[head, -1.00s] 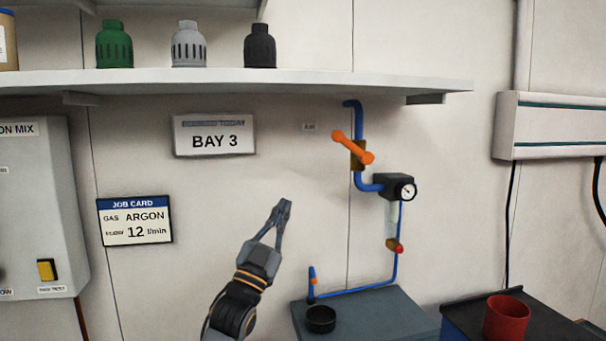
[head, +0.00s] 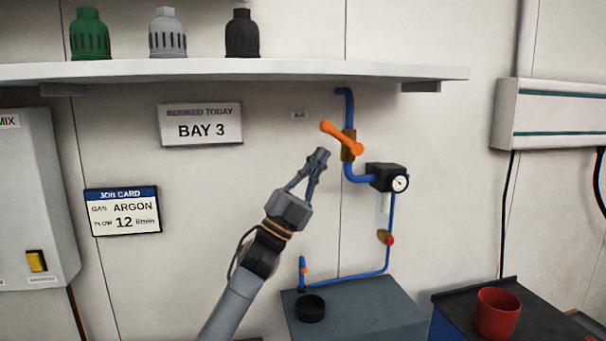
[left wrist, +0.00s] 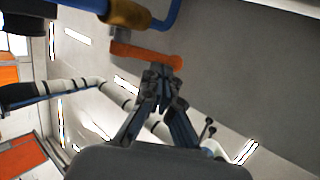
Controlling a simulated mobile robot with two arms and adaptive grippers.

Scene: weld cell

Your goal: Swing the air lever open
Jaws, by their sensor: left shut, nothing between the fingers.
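The orange air lever (head: 341,138) sits on a brass valve body (head: 348,150) in the blue air pipe (head: 349,108) on the wall. In the head view it slants from upper left to lower right across the pipe. My left gripper (head: 320,154) is shut and empty, just below and left of the lever's free end. In the left wrist view the lever (left wrist: 145,54) lies just beyond the shut fingertips (left wrist: 160,82). I cannot tell whether they touch it. My right gripper is not in view.
A black regulator with a gauge (head: 399,183) hangs right of the valve. A shelf (head: 300,70) with several caps runs above.

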